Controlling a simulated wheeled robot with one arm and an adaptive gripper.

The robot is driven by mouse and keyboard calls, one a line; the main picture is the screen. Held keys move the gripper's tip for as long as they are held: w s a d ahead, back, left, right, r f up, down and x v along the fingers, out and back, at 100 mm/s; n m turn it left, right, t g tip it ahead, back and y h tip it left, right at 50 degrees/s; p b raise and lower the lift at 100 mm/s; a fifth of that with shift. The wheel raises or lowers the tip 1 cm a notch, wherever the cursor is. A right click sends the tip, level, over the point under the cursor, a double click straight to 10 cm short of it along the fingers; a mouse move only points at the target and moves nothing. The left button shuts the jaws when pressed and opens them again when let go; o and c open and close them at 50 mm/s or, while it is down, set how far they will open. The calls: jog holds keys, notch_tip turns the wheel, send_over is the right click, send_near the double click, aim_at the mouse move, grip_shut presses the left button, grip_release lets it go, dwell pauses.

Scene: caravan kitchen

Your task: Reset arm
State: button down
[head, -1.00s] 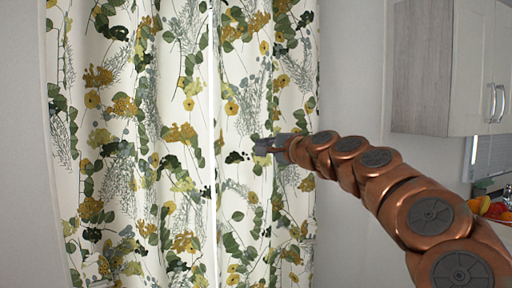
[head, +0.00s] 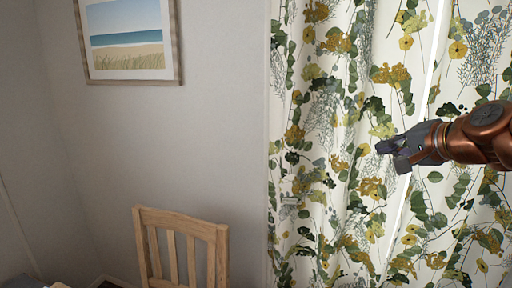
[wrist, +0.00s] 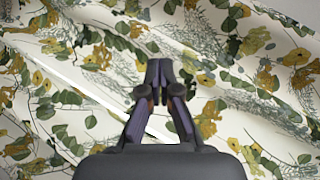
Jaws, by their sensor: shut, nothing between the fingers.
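My gripper (head: 392,152) is at the right of the head view, on the end of my copper-coloured arm, which reaches in from the right edge. It is in front of the floral curtain (head: 318,200). In the wrist view my gripper (wrist: 159,66) has its two dark fingers together at the tips, with nothing held. The curtain (wrist: 255,85) fills the background there. I cannot tell how far the fingertips are from the cloth.
A wooden chair (head: 180,229) stands at the lower middle of the head view, by the bare grey wall (head: 215,130). A framed beach picture (head: 126,40) hangs above. The corner of some surface shows at the bottom left, mostly cut off.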

jog(key=s+a+f+n+g, duration=0.35)
jog(key=s+a+f, duration=0.3)
jog(key=f, duration=0.25)
jog(key=s+a+f+n+g, duration=0.35)
jog(key=s+a+f, duration=0.3)
jog(key=f, duration=0.25)
jog(key=s+d+f+n+g+h, duration=0.1)
jog(key=s+f+g+h, duration=0.1)
jog(key=s+f, duration=0.4)
jog(key=s+d+f+n+g+h+p, duration=0.1)
jog(key=s+f+g, duration=0.4)
jog(key=s, duration=0.9)
jog(key=shift+f+n+h, duration=0.5)
jog(key=shift+f+n, duration=0.1)
jog(key=shift+n, duration=0.1)
jog(key=shift+d, duration=0.1)
